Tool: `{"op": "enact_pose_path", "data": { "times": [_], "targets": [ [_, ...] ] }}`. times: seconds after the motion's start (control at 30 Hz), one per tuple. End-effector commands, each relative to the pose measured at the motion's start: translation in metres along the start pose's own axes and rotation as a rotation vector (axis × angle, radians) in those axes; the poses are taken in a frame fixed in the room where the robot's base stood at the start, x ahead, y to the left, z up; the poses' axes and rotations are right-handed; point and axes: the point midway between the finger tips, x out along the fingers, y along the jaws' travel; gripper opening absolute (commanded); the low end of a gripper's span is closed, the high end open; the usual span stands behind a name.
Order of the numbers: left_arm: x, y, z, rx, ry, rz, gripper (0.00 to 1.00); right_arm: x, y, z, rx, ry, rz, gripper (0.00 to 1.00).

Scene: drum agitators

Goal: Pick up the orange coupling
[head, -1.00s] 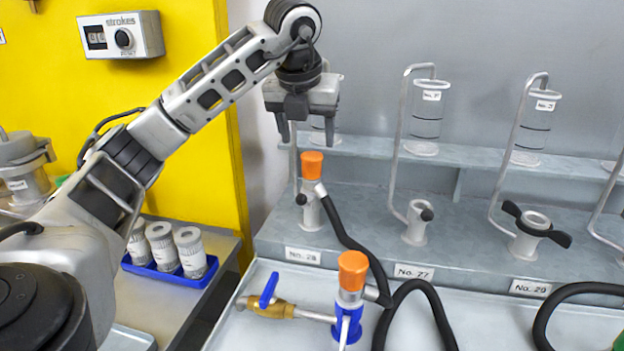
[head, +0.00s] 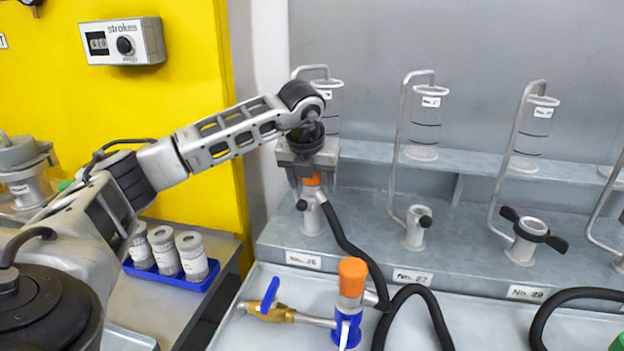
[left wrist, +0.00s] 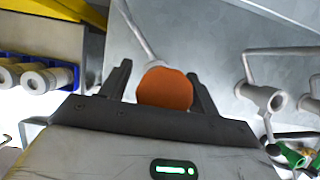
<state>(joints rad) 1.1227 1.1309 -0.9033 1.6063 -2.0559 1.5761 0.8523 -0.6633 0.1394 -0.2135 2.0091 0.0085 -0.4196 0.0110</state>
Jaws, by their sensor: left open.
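An orange coupling (head: 312,180) sits on top of the metal fitting at station No. 26, with a black hose attached to its side. My left gripper (head: 309,190) is over it from above, open, with its fingers on either side of the coupling. In the left wrist view the orange coupling (left wrist: 165,89) lies between the two dark fingers (left wrist: 159,85). I cannot tell whether the fingers touch it. A second orange coupling (head: 352,277) stands in front on a blue-collared valve fitting. My right gripper is not in view.
A valve with a blue lever (head: 270,294) lies in front on the light tray. Stations No. 27 (head: 415,228) and No. 29 (head: 527,240) stand to the right with bent metal tubes. A blue tray (head: 203,283) of grey canisters is at left. A strokes counter (head: 122,41) hangs on the yellow wall.

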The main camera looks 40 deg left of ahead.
Motion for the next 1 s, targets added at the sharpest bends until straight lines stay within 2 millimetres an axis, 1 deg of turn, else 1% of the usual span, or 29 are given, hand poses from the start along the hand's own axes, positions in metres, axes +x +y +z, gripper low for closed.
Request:
{"op": "enact_pose_path", "data": {
  "times": [0.1,0.13,0.17,0.2,0.27,0.3,0.33,0.63,0.77,0.9,1.0],
  "targets": [
    [0.0,0.0,0.0,0.0,0.0,0.0,0.62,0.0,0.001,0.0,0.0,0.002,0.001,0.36],
    [0.0,0.0,0.0,0.0,0.0,0.0,0.56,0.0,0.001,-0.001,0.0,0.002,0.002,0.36],
    [0.0,0.0,0.0,0.0,0.0,0.0,0.48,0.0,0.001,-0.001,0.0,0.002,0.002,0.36],
    [0.0,0.0,0.0,0.0,0.0,0.0,0.37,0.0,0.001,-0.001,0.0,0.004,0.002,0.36],
    [0.0,0.0,0.0,0.0,0.0,0.0,0.2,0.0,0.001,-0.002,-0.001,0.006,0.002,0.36],
    [0.0,0.0,0.0,0.0,0.0,0.0,0.09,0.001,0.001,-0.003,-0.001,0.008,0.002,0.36],
    [0.0,0.0,0.0,0.0,0.0,0.0,0.07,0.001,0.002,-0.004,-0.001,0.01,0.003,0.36],
    [-0.003,-0.001,0.002,-0.001,-0.003,-0.002,0.07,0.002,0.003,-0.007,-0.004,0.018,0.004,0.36],
    [-0.011,-0.001,0.005,0.0,-0.006,-0.004,0.07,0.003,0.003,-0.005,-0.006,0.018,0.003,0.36],
    [-0.028,-0.002,0.013,-0.002,-0.007,-0.006,0.07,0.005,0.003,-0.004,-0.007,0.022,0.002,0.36],
    [-0.05,-0.004,0.007,0.003,-0.008,-0.006,0.07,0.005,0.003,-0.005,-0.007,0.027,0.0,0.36]
  ]
}}
